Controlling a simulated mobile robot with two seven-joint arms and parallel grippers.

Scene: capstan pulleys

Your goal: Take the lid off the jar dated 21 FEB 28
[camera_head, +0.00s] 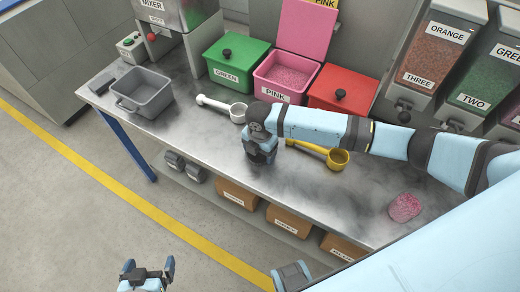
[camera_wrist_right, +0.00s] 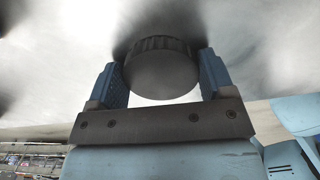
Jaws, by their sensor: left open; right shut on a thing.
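My right gripper (camera_head: 262,158) reaches down over the middle of the steel worktable. In the right wrist view its two blue fingers (camera_wrist_right: 163,78) are shut on a round dark grey lid (camera_wrist_right: 162,68) with a ridged rim. I cannot tell whether a jar is beneath the lid, as the gripper and lid hide that spot. No date label is readable in either view. My left gripper (camera_head: 147,270) is open and empty at the bottom of the head view, over the floor and apart from the table.
The worktable (camera_head: 215,150) carries a grey tub (camera_head: 142,92), a white scoop (camera_head: 222,105), a yellow scoop (camera_head: 335,158) and a pink clump (camera_head: 404,207). Green (camera_head: 237,62), pink (camera_head: 285,77) and red bins stand behind; the pink one is open. Dispensers hang at right.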

